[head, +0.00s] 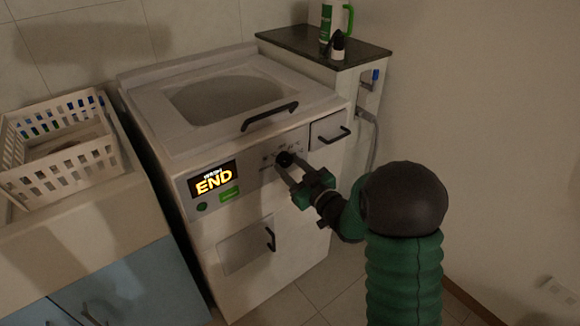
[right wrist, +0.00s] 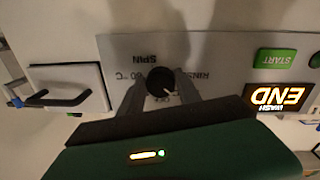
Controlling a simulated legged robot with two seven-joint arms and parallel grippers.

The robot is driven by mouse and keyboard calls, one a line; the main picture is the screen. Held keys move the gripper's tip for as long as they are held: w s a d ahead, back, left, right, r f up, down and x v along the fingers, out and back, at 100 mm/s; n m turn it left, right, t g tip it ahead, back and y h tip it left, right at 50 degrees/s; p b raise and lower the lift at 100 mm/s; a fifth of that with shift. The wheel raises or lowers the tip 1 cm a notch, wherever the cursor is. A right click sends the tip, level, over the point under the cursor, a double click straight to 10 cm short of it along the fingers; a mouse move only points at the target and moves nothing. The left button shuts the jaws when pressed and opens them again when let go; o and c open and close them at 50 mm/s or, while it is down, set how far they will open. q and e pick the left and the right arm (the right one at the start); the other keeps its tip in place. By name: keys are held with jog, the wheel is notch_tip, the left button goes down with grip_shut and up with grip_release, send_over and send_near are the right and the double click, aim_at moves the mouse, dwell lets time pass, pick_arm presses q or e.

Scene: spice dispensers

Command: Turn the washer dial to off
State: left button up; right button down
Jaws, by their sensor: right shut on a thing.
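The washer (head: 225,140) is a white top-loading machine with a grey front panel. Its dial (head: 285,158) is a black round knob on that panel. In the right wrist view the dial (right wrist: 160,82) sits between the two fingers of my right gripper (right wrist: 160,88), which is shut on it. The labels around it appear upside down: SPIN, RINSE, a °C mark and, partly hidden, what looks like OFF. A small white pointer mark on the dial points down and right in that view, toward the OFF label. My right gripper also shows in the head view (head: 287,172).
The display (head: 213,180) reads END, with a green START button (head: 229,193) below it. A drawer with a black handle (head: 330,135) is right of the dial. A white basket (head: 60,140) stands left. Bottles (head: 333,30) stand on a dark-topped cabinet behind right.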

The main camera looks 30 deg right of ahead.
jog(key=shift+r, duration=0.1)
jog(key=m+p, duration=0.4)
jog(key=shift+r, duration=0.25)
jog(key=m+p, duration=0.3)
jog(key=shift+m+p, duration=0.35)
jog(key=shift+m, duration=0.05)
jog(key=shift+f+m+g+p, duration=0.1)
jog(key=shift+m+g+p, duration=0.2)
jog(key=shift+m+p, duration=0.5)
jog(key=c, duration=1.2)
grip_release()
jog(key=o, duration=0.4)
jog(key=shift+f, duration=0.1)
jog(key=shift+c, duration=0.2)
